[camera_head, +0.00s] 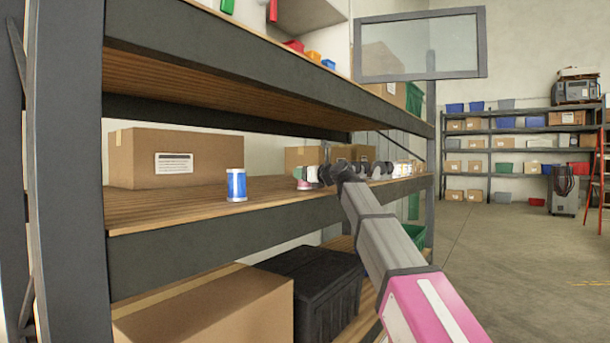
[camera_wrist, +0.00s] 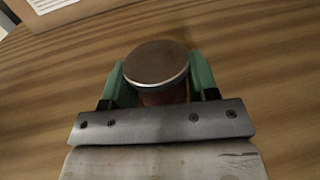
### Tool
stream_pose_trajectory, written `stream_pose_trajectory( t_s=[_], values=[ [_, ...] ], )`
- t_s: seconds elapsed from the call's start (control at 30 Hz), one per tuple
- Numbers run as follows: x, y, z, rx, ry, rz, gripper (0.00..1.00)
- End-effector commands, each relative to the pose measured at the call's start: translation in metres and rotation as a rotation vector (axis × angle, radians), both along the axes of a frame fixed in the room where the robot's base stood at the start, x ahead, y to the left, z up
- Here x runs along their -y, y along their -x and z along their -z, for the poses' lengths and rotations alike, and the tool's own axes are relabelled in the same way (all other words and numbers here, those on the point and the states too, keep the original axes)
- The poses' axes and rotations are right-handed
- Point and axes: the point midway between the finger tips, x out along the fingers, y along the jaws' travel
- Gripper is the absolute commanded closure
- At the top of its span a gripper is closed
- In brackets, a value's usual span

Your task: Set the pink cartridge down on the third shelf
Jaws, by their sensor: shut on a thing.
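The pink cartridge (camera_head: 303,185) is small in the head view, upright over the middle wooden shelf (camera_head: 185,206). My gripper (camera_head: 304,173) is shut on it from the side. In the wrist view, my gripper's green fingers (camera_wrist: 158,80) stand on both sides of the cartridge (camera_wrist: 157,62), whose round brownish top and metallic rim show. Its lower part is mostly hidden by the gripper. The wooden board (camera_wrist: 255,70) lies below. I cannot tell whether the cartridge's bottom touches the board.
A blue-and-white can (camera_head: 236,185) stands near the shelf's front edge, left of my gripper. A cardboard box (camera_head: 177,158) stands behind it, and another box (camera_head: 300,158) is behind my gripper. Several small items (camera_head: 400,169) stand to the right. The board between can and gripper is clear.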

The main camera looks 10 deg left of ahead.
Motion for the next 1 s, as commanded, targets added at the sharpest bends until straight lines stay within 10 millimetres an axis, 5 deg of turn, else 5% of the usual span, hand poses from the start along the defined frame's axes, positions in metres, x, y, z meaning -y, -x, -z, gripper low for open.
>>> stream_pose_trajectory(
  t_s=[0.2,0.23,0.3,0.67,1.0],
  values=[
    [0.000,0.000,0.002,-0.001,-0.001,0.000,0.74],
    [0.000,0.000,0.002,0.000,0.000,0.000,0.40],
    [0.000,0.000,0.001,0.000,0.000,0.000,0.21],
    [0.002,0.001,0.000,0.000,0.000,0.000,0.21],
    [0.051,0.035,0.001,0.001,-0.001,0.002,0.21]
  ],
)
